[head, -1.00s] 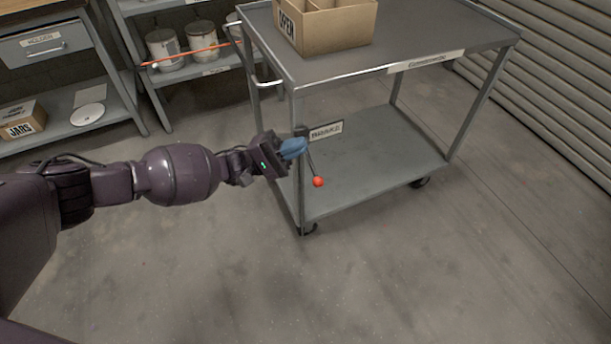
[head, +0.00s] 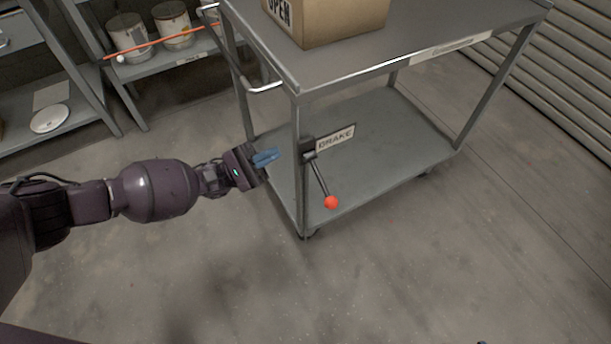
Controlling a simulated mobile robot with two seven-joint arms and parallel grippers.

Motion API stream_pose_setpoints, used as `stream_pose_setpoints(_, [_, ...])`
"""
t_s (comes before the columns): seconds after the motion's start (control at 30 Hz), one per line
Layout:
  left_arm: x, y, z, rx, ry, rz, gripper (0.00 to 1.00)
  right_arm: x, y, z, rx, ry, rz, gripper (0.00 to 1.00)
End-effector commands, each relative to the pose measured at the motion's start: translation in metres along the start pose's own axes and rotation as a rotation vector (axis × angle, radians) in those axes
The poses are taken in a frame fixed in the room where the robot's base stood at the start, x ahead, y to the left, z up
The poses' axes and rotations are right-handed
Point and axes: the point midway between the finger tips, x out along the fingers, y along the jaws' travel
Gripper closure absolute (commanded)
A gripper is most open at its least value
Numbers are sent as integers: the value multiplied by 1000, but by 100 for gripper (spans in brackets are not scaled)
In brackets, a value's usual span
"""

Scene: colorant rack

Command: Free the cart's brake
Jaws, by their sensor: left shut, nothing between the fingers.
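The grey cart (head: 385,150) stands right of centre in the head view. Its brake lever (head: 320,182) hangs from a dark bracket on the near corner post. The lever slants down to the right and ends in a red ball knob (head: 331,202). A sign reading BRAKE (head: 336,137) sits beside the bracket. My left gripper (head: 276,156) is shut and empty, with its blue fingers pointing right. It appears a little left of the post and the bracket, apart from the lever. My right gripper is not in view.
Shelving with cans (head: 127,37) and an orange bar (head: 165,41) stands behind at the left. The floor (head: 430,270) in front is clear.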

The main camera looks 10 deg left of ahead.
Motion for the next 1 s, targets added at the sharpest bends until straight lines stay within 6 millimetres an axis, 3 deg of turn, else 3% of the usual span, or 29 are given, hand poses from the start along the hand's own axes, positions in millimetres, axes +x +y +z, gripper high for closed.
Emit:
stream_pose_setpoints(0.03, [-28, -41, -18, -58, 34, 13, 100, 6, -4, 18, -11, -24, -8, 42])
stream_pose_setpoints(0.1, [-46, -65, -28, -91, 55, 22, 100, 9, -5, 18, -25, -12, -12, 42])
stream_pose_setpoints(0.3, [-82, -117, -44, -163, 99, 40, 100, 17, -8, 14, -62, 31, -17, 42])
stream_pose_setpoints(0.4, [-92, -131, -48, -183, 111, 45, 100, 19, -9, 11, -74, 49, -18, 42])
stream_pose_setpoints(0.57, [-98, -140, -50, -195, 119, 48, 100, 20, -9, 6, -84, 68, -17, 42])
stream_pose_setpoints(1.0, [-94, -139, -50, -193, 117, 48, 100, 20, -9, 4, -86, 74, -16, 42])
